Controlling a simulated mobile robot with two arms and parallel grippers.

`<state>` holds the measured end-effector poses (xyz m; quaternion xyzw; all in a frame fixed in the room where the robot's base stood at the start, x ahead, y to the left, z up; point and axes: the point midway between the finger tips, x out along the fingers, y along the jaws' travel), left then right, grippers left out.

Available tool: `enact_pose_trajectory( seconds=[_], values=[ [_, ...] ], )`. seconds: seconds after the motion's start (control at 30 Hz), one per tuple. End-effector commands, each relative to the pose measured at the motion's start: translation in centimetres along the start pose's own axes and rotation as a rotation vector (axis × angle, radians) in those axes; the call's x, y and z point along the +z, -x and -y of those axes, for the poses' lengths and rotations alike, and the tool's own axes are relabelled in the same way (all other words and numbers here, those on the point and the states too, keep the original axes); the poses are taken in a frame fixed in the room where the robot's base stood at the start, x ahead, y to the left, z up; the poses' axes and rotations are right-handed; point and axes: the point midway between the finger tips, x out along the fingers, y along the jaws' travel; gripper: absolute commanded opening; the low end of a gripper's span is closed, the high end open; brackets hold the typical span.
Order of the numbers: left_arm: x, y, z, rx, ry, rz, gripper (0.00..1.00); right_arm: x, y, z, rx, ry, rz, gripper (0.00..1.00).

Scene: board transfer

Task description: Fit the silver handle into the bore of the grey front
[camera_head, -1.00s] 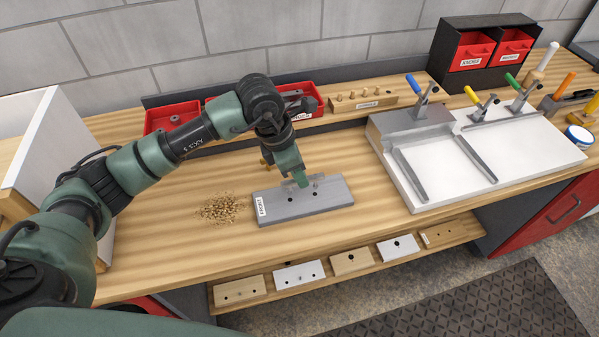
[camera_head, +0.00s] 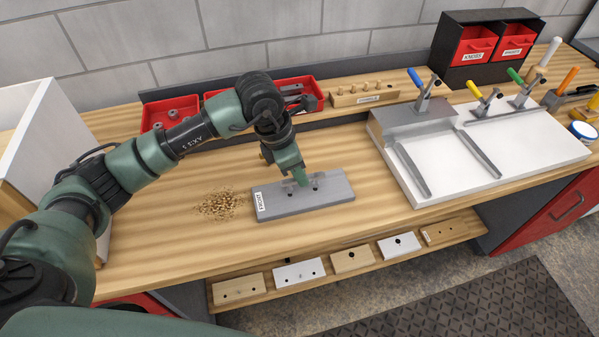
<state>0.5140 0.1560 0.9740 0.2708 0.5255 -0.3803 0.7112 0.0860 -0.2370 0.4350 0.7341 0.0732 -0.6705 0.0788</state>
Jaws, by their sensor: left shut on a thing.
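The grey front (camera_head: 335,196) lies flat on the bench, with a white label at its left end and dark bores in its top. My left gripper (camera_head: 301,180) points down over the middle of the front and is shut on the silver handle (camera_head: 314,178). The handle is a small bar running along the front's length, partly hidden by the fingers. It is at or just above the front's top, close to the bores; I cannot tell whether its ends are in them. My right gripper is not in view.
Wood chips (camera_head: 220,205) lie left of the front. Red trays (camera_head: 170,115) and a wooden peg block (camera_head: 365,94) stand behind. A white clamping fixture (camera_head: 520,150) with coloured-handled clamps is at right. Several drilled blocks lie on the lower shelf (camera_head: 450,243).

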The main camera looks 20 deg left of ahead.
Motion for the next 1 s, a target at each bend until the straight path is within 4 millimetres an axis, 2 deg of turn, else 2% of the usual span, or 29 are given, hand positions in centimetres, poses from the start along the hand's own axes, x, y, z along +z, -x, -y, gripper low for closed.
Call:
enact_pose_trajectory(
  seconds=[1.0],
  values=[
    [0.03, 0.02, -0.05, 0.001, 0.0, 0.0, 0.0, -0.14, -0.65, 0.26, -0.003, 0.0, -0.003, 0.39]
  ],
)
